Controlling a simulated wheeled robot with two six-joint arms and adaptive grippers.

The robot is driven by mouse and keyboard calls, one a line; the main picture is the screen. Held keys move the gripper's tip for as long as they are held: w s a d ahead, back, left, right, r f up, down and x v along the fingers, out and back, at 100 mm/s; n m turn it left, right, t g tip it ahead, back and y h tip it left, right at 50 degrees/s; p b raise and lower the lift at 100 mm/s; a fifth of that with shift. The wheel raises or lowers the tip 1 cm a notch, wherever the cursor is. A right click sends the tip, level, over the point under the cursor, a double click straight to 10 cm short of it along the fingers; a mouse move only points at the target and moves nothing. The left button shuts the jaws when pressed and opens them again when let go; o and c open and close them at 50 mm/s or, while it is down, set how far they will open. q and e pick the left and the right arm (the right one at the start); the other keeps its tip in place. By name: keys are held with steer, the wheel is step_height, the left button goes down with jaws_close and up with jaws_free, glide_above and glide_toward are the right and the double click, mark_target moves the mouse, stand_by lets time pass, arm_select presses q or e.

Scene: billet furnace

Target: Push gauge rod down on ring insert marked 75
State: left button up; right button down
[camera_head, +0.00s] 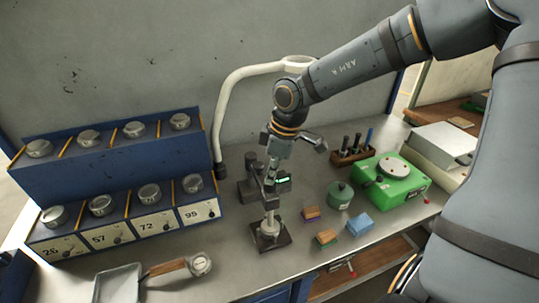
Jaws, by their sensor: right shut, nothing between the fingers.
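A gauge stand stands on the bench with a dark square base (284,240) and a small green display (284,181). A pale metal ring-like piece (268,236) sits on the base; I cannot read any mark on it. My right gripper (270,180) comes down from above, shut and empty, at the top of the gauge's upright part. It hides much of the rod, and I cannot tell whether it touches it. My left gripper is not in view.
A wooden-handled tool (170,267) lies in front. Small blocks, a green pot (340,196) and a green device (388,182) stand at right.

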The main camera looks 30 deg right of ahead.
step_height(320, 180, up, 7)
steer(key=p, duration=0.7)
stand_by(0.4)
